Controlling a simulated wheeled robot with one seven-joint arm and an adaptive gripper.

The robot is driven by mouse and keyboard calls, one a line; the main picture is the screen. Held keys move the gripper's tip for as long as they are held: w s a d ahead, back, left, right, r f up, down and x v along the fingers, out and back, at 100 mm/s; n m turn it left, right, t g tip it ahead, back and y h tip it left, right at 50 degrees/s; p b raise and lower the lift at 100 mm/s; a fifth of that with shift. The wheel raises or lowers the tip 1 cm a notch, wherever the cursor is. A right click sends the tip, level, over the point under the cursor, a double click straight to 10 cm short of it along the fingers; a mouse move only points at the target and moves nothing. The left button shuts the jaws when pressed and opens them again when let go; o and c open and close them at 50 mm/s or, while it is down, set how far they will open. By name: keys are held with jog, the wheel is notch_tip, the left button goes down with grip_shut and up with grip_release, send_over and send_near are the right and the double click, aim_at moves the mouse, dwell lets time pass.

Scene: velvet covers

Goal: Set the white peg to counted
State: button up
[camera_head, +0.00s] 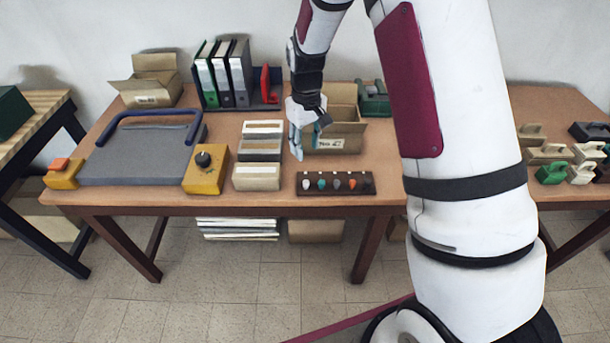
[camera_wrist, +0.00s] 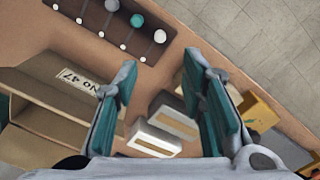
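A dark peg board (camera_head: 358,190) lies near the table's front edge, with a row of several coloured pegs and a row of small pale dots behind them. The white peg (camera_head: 306,185) is at the board's left end; in the wrist view the white peg (camera_wrist: 160,36) is beside a teal peg (camera_wrist: 137,20), in the row nearer the table edge. I cannot read any marking for counted. My gripper (camera_head: 302,146) is above the table, behind and apart from the board. In the wrist view my gripper (camera_wrist: 165,78) has teal fingers spread wide with nothing between them.
An open carton (camera_head: 340,143) stands behind the board, close beside my gripper. Stacked card trays (camera_head: 257,178) and a yellow knob box (camera_head: 206,178) stand to the left, near a grey-bedded frame (camera_head: 135,160). Binders (camera_head: 225,75) stand at the back. Bare floor is in front.

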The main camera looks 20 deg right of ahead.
aim_at(306, 182)
notch_tip(306, 182, down, 13)
jog(key=shift+f+p, duration=0.15)
jog(key=shift+p, duration=0.6)
grip_shut()
